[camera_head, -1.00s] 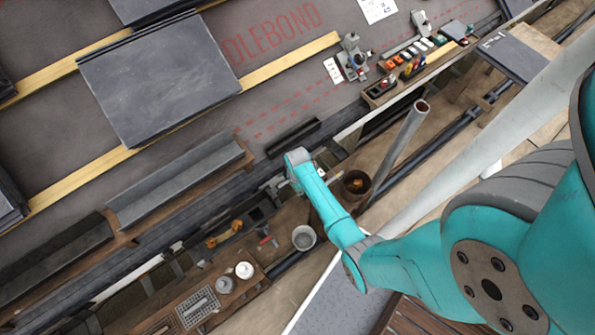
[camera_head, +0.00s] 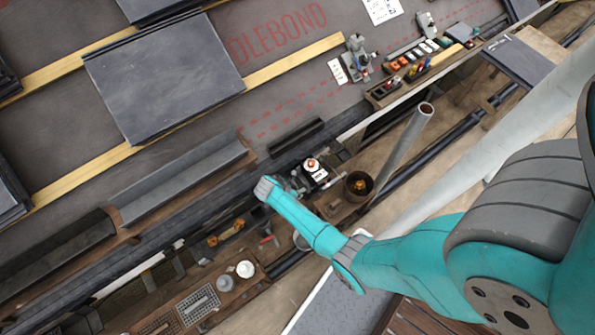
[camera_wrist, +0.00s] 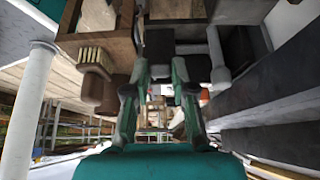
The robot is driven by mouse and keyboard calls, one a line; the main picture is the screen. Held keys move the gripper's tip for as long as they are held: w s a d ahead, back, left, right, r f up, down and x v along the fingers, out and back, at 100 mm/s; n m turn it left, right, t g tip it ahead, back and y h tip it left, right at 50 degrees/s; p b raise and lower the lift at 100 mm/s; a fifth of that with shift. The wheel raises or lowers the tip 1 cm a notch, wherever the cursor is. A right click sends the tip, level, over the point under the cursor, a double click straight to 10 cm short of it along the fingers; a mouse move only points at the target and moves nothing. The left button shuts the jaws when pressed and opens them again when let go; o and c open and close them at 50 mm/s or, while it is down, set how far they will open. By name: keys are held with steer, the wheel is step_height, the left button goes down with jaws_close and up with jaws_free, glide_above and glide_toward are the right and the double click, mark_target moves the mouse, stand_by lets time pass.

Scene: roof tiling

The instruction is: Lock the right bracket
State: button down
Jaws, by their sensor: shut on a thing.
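A small black-and-white device with a red knob (camera_head: 312,166) stands at the roof edge in the head view. It may be the right bracket, but I cannot be sure. The end of my arm is just left of it, and grey metal parts between them show only partly. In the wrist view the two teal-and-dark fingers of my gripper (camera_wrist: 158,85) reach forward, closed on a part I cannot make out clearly. Dark blocks stand just beyond the fingertips. A small reddish spot shows to the right of the fingers, and the rest of the bracket is hidden.
Dark gutter lengths (camera_head: 185,180) lie along the roof edge at the left. A tool tray (camera_head: 415,78) is at upper right, and a wooden crate (camera_head: 195,305) with white pots is at lower left.

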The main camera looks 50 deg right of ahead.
steer(key=shift+w+a+f+g+h, duration=0.1)
steer(key=shift+a+f+g+h, duration=0.2)
steer(key=shift+h, duration=0.4)
steer(key=shift+w+a+f+g+h, duration=0.1)
steer(key=shift+f+h, duration=0.25)
steer(key=shift+h, duration=0.35)
steer(key=shift+s, duration=0.1)
steer(key=c, duration=1)
jaws_free()
steer(key=shift+o, duration=0.2)
steer(key=v, duration=1.2)
steer(key=shift+f, duration=0.2)
